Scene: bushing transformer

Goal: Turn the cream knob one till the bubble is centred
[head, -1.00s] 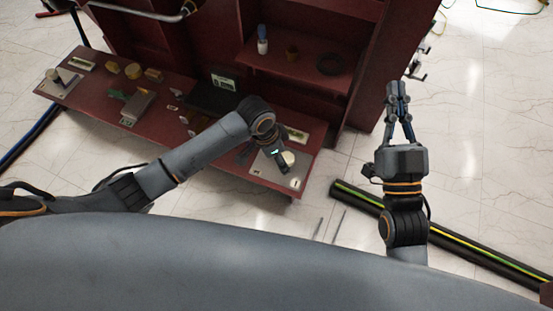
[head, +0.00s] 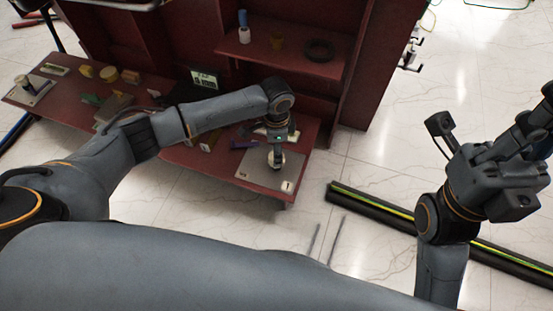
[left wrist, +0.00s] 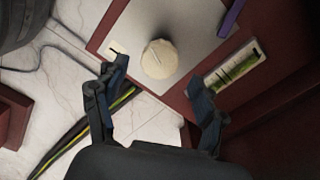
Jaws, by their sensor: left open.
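The cream knob (left wrist: 160,59) is round and sits on a grey plate (left wrist: 196,18) at the shelf's corner, with a thin dark line on its face. In the head view my left gripper (head: 277,160) points down over it and partly covers it. In the left wrist view the left gripper (left wrist: 158,88) is open, and the knob shows ahead between its fingers, apart from both. A level vial (left wrist: 236,70) with green liquid lies right of the knob; its bubble is hard to make out. My right gripper (head: 545,110) is at the right edge, far from the shelf.
A white label (left wrist: 117,47) is on the plate's corner. A purple bar (head: 243,144) lies beside the plate. Other parts crowd the red shelf (head: 190,160) to the left. A black-and-green floor strip (head: 375,208) runs over open floor.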

